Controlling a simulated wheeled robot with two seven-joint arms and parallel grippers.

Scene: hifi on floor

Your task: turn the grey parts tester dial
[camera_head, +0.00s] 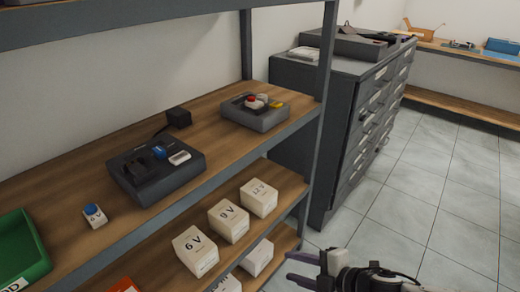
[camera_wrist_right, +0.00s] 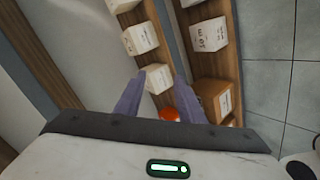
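A grey box-shaped device (camera_head: 256,117), which looks like the parts tester, stands on the upper wooden shelf near its right end. A red-topped knob, a pale part and a yellow part show on its top; I cannot tell which is the dial. A darker device (camera_head: 155,180) with a blue part and a white label stands left of it. My right gripper (camera_head: 293,267) is at the bottom of the head view, in front of and below the shelf, well apart from both devices. In the right wrist view its two fingers (camera_wrist_right: 158,74) are apart with nothing between them. My left gripper is out of view.
A small blue-topped block (camera_head: 94,216) and a green bin (camera_head: 22,250) are on the upper shelf's left. Labelled white boxes (camera_head: 228,221) fill the lower shelf. A shelf post (camera_head: 325,90) stands right of the grey device. A drawer cabinet (camera_head: 340,125) stands beyond; tiled floor is clear.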

